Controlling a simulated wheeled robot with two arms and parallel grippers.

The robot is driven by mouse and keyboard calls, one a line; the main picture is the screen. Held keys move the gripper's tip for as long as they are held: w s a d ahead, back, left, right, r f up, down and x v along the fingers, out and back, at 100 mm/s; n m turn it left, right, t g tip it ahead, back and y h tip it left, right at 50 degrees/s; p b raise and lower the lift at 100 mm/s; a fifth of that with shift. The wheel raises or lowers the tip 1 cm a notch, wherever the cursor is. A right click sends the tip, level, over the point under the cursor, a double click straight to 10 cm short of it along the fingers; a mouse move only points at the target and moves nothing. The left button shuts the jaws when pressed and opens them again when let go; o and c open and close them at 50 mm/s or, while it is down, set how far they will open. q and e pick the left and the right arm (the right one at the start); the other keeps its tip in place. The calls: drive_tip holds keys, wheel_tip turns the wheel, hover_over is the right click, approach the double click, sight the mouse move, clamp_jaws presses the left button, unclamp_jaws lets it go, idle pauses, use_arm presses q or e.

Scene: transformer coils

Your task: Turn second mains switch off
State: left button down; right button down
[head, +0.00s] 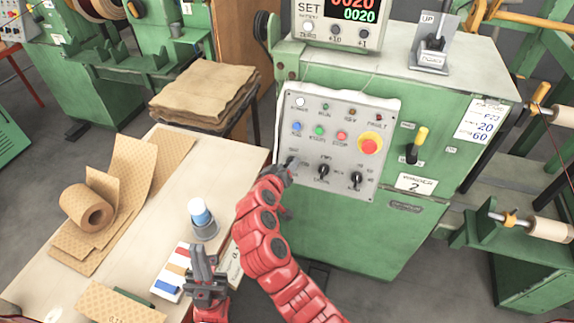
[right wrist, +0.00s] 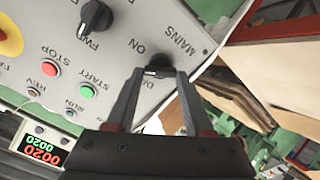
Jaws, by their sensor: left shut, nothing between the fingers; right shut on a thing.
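The winder's grey control panel (head: 333,145) is on the front of the green cabinet (head: 440,120), which carries a "WINDER 2" label (head: 416,184). Its mains switch is a black rotary knob (right wrist: 159,64) next to the words "MAINS" and "ON" in the right wrist view. My right gripper (head: 287,168) is shut on this knob, with a finger on each side. The gripper mostly hides the knob in the head view, so its exact setting is hard to read. My left gripper (head: 202,256) is shut and empty above the front of the table.
Two other black knobs, the middle one (head: 323,171) and the right one (head: 356,179), are beside the mains switch.

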drive_tip(key=n+p, duration=0.2)
drive_tip(key=n, duration=0.3)
drive_tip(key=shift+a+n, duration=0.1)
drive_tip(key=shift+n, duration=0.2)
drive_tip(key=n+p, duration=0.2)
drive_tip(key=n, duration=0.3)
drive_tip(key=shift+f+p, duration=0.1)
drive_tip(key=shift+p, duration=0.2)
drive_tip(key=shift+f+n, duration=0.1)
drive_tip(key=shift+n, duration=0.2)
drive_tip(key=shift+c, duration=1.4)
unclamp_jaws()
drive_tip(key=shift+s, duration=0.15)
